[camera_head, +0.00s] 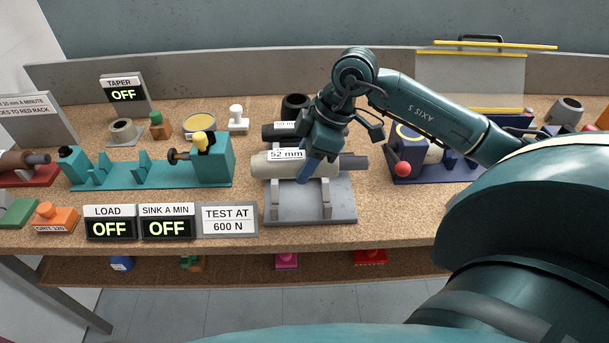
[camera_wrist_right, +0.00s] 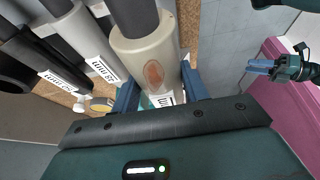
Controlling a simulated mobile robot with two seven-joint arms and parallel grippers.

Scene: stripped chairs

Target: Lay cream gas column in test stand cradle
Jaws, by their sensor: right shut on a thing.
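The cream gas column (camera_head: 326,165) lies across the grey rack (camera_head: 310,213) in the head view, with its grey rod to the right. My right gripper (camera_head: 306,172) is shut around it from above. In the right wrist view the column (camera_wrist_right: 148,55) sits between the blue fingers and shows a brown patch; its label is partly hidden. Whether it touches the rack is unclear. The teal test stand (camera_head: 150,174) with upright cradle supports stands to the left, its cradle empty.
A dark labelled column (camera_head: 280,131) lies behind the held one. The LOAD (camera_head: 109,224) and SINK A MIN (camera_head: 167,224) displays read OFF, beside a TEST AT 600 N sign (camera_head: 229,220). A navy fixture with a red knob (camera_head: 403,169) stands right of the rack.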

